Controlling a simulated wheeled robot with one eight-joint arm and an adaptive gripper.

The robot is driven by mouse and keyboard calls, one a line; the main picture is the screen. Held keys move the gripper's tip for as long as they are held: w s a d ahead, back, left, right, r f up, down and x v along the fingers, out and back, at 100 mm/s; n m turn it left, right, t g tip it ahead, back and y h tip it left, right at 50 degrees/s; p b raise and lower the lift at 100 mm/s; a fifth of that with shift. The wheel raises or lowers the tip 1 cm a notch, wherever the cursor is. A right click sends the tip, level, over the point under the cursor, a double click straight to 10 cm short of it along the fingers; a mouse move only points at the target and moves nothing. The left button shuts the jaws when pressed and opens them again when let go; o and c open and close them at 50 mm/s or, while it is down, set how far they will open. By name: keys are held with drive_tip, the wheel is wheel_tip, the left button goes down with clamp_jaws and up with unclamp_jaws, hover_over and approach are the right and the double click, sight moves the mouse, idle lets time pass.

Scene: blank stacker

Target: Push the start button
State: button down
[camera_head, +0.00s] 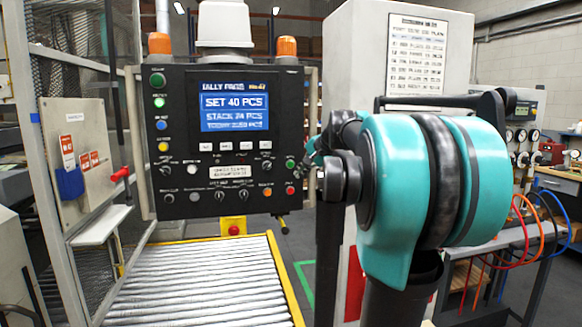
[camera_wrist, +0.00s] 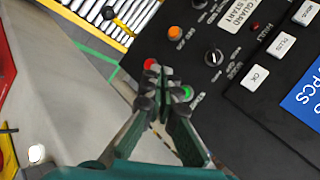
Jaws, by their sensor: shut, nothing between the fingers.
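The black control panel (camera_head: 225,195) hangs over the roller conveyor. On its right edge a green button (camera_head: 290,163) sits above a red button (camera_head: 290,190). In the wrist view, the green button (camera_wrist: 183,92) has a small label beside it, partly hidden and too blurred to read surely. The red button (camera_wrist: 150,64) lies just past the fingertips. My gripper (camera_wrist: 158,74) is shut and empty, its tips over the panel edge between the two buttons. In the head view, my gripper (camera_head: 312,160) is just right of the green button. I cannot tell whether the tips touch the panel.
The panel's screen (camera_head: 235,112) reads SET 40 PCS. An orange button (camera_wrist: 175,33) and a dark knob (camera_wrist: 213,57) are near the fingers. A pale machine cabinet (camera_head: 355,45) stands behind my arm. The roller conveyor (camera_head: 200,285) runs below the panel.

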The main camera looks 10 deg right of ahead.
sight(291, 165)
drive_tip(key=shift+w, duration=0.15)
drive_tip(key=shift+w, duration=4.25)
drive_tip(key=shift+w, duration=0.2)
drive_tip(key=shift+w, duration=0.2)
